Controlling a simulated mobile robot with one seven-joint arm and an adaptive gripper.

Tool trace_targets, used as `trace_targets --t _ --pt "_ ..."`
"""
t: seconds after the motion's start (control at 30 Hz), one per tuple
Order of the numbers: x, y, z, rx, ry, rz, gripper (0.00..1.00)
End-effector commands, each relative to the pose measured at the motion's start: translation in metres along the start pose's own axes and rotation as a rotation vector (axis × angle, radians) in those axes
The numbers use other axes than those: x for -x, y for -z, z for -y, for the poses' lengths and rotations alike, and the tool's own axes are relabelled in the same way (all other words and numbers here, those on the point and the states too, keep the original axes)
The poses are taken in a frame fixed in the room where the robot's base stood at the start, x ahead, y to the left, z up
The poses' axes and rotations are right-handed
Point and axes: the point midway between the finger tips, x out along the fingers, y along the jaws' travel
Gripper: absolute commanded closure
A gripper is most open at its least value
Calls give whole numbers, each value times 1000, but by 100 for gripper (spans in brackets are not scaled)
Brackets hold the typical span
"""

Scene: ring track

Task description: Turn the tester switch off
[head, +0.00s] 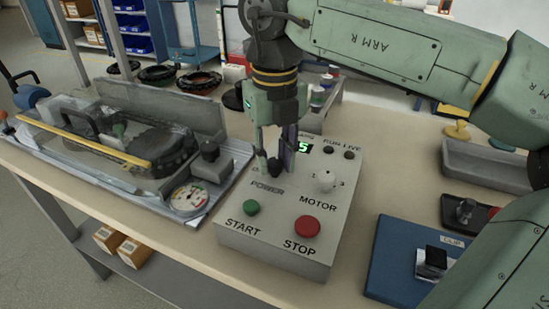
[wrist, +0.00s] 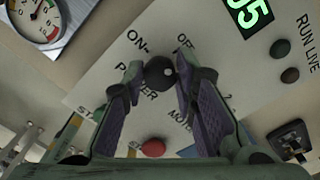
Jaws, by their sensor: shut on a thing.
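The grey tester box (head: 238,236) stands on the bench, with POWER and MOTOR labels, a green START button (head: 251,208) and a red STOP button (head: 307,227). My gripper (head: 277,160) points down over the POWER switch. In the wrist view, the round black knob of the power switch (wrist: 159,73) lies between the fingertips, which are shut on it. ON is printed to its left and OFF to its right. I cannot tell which way the lever leans. The green display (wrist: 249,12) is lit, and the RUN and LIVE lamps (wrist: 285,62) look dark.
The white MOTOR knob (head: 325,180) is close to the right of my gripper. A tray with a covered machine and a dial gauge (head: 188,198) lies left of the tester. A blue board with a clip (head: 397,262) and a grey bin (head: 487,166) are to the right.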

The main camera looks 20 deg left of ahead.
Motion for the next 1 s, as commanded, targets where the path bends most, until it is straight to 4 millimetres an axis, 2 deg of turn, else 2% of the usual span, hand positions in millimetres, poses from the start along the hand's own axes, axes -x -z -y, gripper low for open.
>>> trace_targets --t 0.67,0.7,1.0 --pt "0 1 0 -69 0 -3 100" --pt "0 1 0 -69 0 -3 73" --pt "0 0 0 -68 0 -1 54"
